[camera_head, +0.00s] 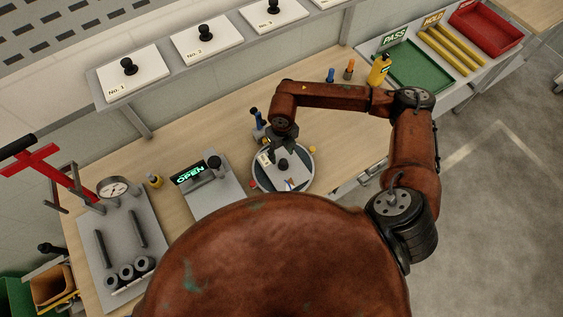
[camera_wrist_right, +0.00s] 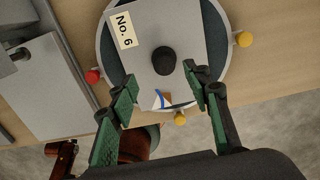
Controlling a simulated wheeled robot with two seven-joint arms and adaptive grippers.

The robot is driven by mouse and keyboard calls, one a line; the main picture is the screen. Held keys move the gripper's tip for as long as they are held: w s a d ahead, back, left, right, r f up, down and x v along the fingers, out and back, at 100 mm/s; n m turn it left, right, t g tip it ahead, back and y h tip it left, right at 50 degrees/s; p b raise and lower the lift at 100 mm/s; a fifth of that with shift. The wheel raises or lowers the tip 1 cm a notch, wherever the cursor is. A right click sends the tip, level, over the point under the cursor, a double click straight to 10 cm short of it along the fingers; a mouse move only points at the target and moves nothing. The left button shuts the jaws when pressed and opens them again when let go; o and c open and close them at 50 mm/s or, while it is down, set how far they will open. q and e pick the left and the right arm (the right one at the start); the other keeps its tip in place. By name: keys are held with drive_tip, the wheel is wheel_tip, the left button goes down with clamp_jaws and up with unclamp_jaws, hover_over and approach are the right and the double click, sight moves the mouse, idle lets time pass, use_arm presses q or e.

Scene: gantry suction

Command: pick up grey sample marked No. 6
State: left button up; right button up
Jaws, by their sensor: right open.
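The grey sample marked No. 6 (camera_wrist_right: 188,30) is a flat plate with a black knob (camera_wrist_right: 163,60) in its middle. It lies on a round dark disc (camera_wrist_right: 224,70) with a pale rim, and shows in the head view too (camera_head: 293,172). My right gripper (camera_wrist_right: 165,83) is open above the plate. Its fingers stand apart on either side, near the knob's lower edge in the wrist view, with nothing between them. In the head view my right gripper (camera_head: 284,146) hangs over the far part of the disc. My left gripper is not in view.
Red and yellow pegs (camera_wrist_right: 244,39) surround the disc. A grey unit with a lit OPEN sign (camera_head: 188,173) stands left of it. A shelf (camera_head: 232,58) with knobbed plates runs behind. A green PASS tray (camera_head: 418,68) and red tray (camera_head: 487,27) are at back right.

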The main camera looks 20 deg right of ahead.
sight(284, 161)
drive_tip(key=shift+d+f, duration=0.3)
drive_tip(key=shift+f, duration=0.1)
drive_tip(key=shift+f+p, duration=0.35)
drive_tip(key=shift+f, duration=0.55)
drive_tip(key=f+p, duration=0.1)
drive_tip(key=f, duration=0.3)
drive_tip(key=shift+s+f+p, duration=0.15)
drive_tip(key=shift+s+p, duration=0.05)
drive_tip(key=shift+p, duration=0.15)
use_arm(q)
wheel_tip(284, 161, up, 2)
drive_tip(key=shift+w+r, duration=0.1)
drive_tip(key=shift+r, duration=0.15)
use_arm(e)
drive_tip(key=shift+f, duration=0.4)
clamp_jaws()
drive_tip(key=shift+r, duration=0.1)
